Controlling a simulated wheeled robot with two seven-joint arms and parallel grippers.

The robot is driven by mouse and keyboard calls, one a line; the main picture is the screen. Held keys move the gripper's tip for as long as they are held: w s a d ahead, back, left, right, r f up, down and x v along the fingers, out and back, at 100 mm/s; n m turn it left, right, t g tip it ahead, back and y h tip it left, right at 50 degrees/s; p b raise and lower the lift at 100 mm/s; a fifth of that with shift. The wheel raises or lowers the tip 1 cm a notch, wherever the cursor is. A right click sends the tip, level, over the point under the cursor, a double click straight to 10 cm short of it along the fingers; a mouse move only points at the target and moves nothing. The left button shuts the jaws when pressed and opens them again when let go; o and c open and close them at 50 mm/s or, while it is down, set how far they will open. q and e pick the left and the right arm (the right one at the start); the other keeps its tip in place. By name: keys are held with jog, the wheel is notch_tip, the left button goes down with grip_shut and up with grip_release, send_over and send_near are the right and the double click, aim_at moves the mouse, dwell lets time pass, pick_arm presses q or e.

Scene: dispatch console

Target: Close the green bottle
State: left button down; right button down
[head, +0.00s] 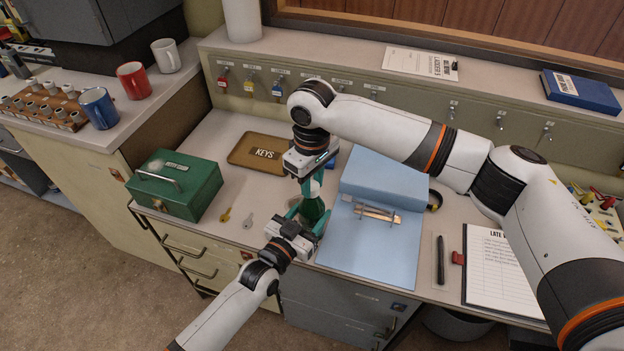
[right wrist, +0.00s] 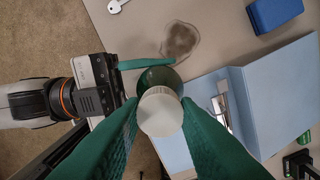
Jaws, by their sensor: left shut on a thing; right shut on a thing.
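The green bottle (head: 313,209) stands upright near the desk's front edge, left of the blue folder. My left gripper (head: 308,222) is shut around its body from the front. My right gripper (head: 311,186) comes down from above, directly over the bottle. In the right wrist view, its green fingers (right wrist: 160,118) are shut on a pale round cap (right wrist: 160,111). The green bottle (right wrist: 159,77) shows just behind the cap, with my left gripper (right wrist: 130,78) beside it. The cap lines up roughly over the bottle's top. I cannot tell whether it touches or is seated.
A blue folder (head: 365,245) with a metal clip lies close on the right. A brown KEYS tray (head: 257,153), loose keys (head: 248,221) and a green cash box (head: 178,186) are on the left. A dark stain (right wrist: 180,40) marks the desk beside the bottle.

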jog(key=c, duration=1)
grip_release()
jog(key=shift+c, duration=0.2)
jog(key=shift+r, duration=0.1)
notch_tip(320, 180, up, 12)
pick_arm(q)
jog(key=shift+c, duration=2.3)
grip_release()
jog(key=v, duration=1.2)
jog(key=shift+b, duration=0.3)
pick_arm(e)
jog(key=shift+f, duration=0.45)
